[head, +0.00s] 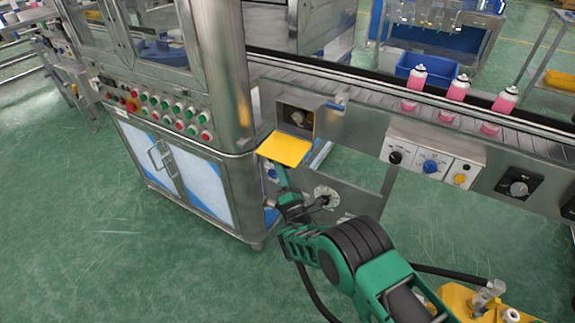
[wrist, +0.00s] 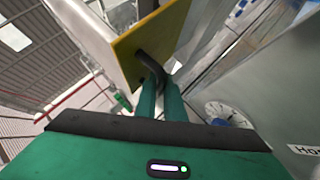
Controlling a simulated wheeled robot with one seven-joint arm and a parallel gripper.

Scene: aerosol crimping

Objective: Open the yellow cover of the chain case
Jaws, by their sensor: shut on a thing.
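The chain case (head: 314,121) is a grey metal box on the conveyor's side, at the middle of the head view. Its yellow cover (head: 284,149) is swung outward and down and sticks out below the box's opening. The inside of the case shows, with a round dark part in it. In the wrist view the yellow cover (wrist: 127,43) shows from below, with a dark curved handle (wrist: 150,62) on it. My gripper (head: 279,172) is under the cover. In the wrist view my gripper's green fingers (wrist: 162,84) are shut on the handle.
A steel cabinet with buttons (head: 168,113) stands left of the case. A control box with knobs (head: 431,160) is to the right. Pink cans (head: 455,91) stand on the conveyor (head: 370,95). A round dial (head: 326,196) is close to my arm. Green floor is free in front.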

